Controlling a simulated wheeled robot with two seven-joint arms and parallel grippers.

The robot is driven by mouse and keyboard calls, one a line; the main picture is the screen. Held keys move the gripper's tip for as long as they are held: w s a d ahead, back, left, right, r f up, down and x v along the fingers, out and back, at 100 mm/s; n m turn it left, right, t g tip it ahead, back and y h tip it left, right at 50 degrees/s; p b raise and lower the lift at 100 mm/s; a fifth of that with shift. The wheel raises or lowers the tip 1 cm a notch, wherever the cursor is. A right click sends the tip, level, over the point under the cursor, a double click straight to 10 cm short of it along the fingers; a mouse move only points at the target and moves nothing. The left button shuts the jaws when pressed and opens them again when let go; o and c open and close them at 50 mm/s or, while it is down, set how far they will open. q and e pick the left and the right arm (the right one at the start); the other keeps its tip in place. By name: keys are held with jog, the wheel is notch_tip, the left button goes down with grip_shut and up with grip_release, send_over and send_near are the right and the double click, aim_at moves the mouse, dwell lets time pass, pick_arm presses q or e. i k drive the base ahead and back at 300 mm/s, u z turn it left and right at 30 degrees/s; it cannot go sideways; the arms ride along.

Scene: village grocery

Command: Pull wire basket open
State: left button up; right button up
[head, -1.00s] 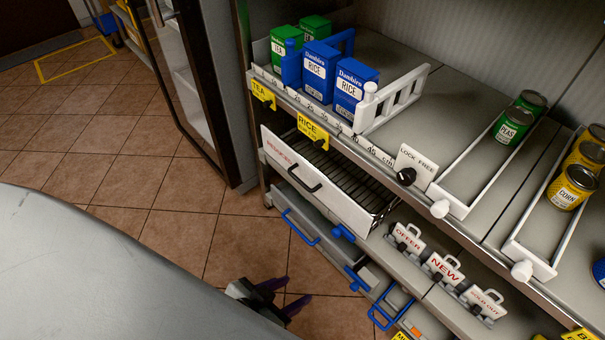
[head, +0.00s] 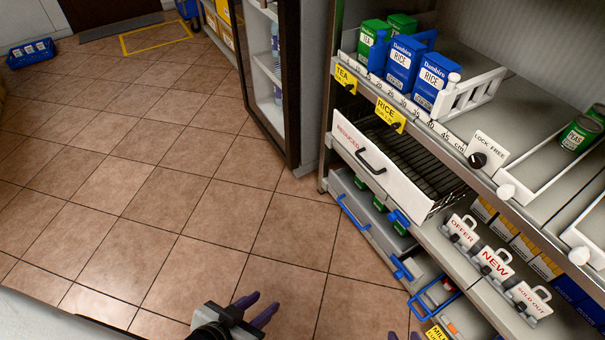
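The wire basket (head: 436,175) sits in the shelf bay below the tea and rice shelf. Its white front panel (head: 350,141) reads REDUCED and carries a dark bar handle (head: 372,160). Dark wire mesh shows behind the panel; I cannot tell how far it is pulled out. My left gripper (head: 267,300), with purple fingers, is open and empty over the floor, below and left of the basket, well apart from the handle.
Below the basket is a grey drawer with a blue handle (head: 353,213). Signs reading OFFER, NEW (head: 496,264) and SOLD OUT stand at the right. Rice boxes (head: 433,82) stand above. A glass-door cabinet (head: 283,90) is left of the shelf. Tiled floor (head: 160,200) is open at left.

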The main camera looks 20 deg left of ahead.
aim_at(417, 204)
jog(key=u, duration=0.95)
jog(key=i, duration=0.65)
jog(key=z, duration=0.2)
